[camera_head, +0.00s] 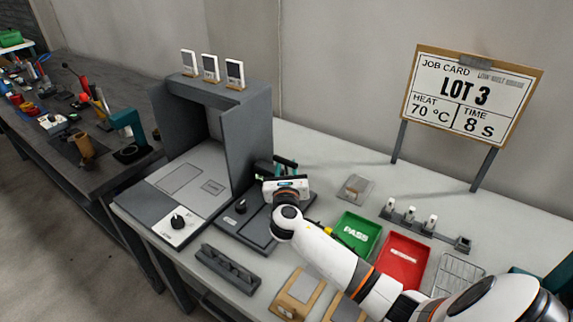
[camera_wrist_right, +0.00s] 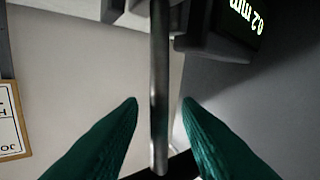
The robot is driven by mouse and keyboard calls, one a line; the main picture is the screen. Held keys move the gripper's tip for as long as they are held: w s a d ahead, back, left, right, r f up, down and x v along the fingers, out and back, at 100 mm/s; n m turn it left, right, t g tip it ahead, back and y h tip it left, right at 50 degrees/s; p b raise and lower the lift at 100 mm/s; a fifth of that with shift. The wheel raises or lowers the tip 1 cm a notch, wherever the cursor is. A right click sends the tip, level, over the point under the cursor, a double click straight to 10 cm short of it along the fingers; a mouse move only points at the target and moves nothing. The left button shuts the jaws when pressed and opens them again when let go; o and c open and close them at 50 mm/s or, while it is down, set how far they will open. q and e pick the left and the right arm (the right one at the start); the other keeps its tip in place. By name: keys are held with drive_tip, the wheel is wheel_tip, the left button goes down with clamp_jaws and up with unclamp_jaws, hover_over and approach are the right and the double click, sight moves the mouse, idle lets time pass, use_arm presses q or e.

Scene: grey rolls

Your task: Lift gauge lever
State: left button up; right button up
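My right gripper (camera_head: 285,163) reaches over the bench to the gauge, whose grey base (camera_head: 243,228) with a dark knob shows beside my wrist. My arm hides most of the gauge in the head view. In the right wrist view, my two teal fingers (camera_wrist_right: 161,101) stand apart on either side of a thin metal rod (camera_wrist_right: 160,60), which looks like the gauge lever. A gap shows between the rod and each fingertip. A dark display (camera_wrist_right: 242,22) reads 0.2 mm at the upper right. My left gripper is not in view.
A grey press-like housing (camera_head: 258,125) stands left of the gauge. A green PASS tray (camera_head: 352,236) and a red tray (camera_head: 402,262) lie to the right. A slotted grey block (camera_head: 228,268) lies in front. A job card (camera_head: 468,93) stands behind.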

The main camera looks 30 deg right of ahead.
drive_tip(key=shift+x, duration=0.8)
drive_tip(key=shift+c, duration=0.5)
clamp_jaws()
drive_tip(key=shift+r, duration=0.1)
